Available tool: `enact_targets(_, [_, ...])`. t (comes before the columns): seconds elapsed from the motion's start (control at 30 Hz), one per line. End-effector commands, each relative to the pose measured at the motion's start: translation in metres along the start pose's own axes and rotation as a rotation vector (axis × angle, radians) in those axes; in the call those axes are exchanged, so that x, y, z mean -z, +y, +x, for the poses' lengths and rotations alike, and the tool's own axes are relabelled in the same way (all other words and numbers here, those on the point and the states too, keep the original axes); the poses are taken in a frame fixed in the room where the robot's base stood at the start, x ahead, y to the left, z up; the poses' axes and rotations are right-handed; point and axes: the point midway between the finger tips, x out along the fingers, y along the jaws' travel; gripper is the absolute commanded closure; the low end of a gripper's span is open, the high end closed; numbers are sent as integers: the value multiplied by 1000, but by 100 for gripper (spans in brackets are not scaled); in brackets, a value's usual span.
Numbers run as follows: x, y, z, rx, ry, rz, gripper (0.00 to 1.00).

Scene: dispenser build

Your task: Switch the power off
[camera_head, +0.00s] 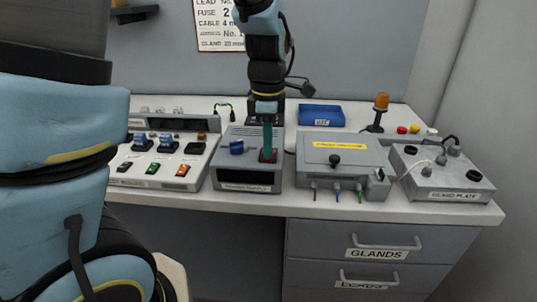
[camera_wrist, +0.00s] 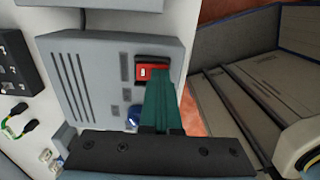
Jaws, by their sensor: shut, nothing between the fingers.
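The grey power supply box (camera_head: 225,178) stands on the bench with a red switch (camera_head: 270,157) on its sloped top and a blue knob (camera_head: 237,147) to the left of it. My gripper (camera_head: 267,147) reaches down from above with its teal fingers shut and empty, the tips right at the red switch. In the wrist view the red switch (camera_wrist: 146,72) has a pale mark on its rocker, and the fingertips (camera_wrist: 162,78) overlap its lower right edge. I cannot tell whether they touch it or which way the rocker is tilted.
A panel with several coloured switches (camera_head: 190,165) stands to the left. A grey box with a yellow label (camera_head: 318,160) and a gland plate box (camera_head: 425,183) stand to the right. A blue bin (camera_head: 322,121) and an orange beacon (camera_head: 381,102) are behind. Drawers (camera_head: 330,235) lie below the bench edge.

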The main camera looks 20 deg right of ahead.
Motion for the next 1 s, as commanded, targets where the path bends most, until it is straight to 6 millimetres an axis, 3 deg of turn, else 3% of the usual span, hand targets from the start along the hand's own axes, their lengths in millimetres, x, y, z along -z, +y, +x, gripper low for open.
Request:
enact_targets(0.17, [0, -1, -4, 2, 1, 0, 100])
enact_targets(1.0, [0, 0, -67, 2, 1, 0, 100])
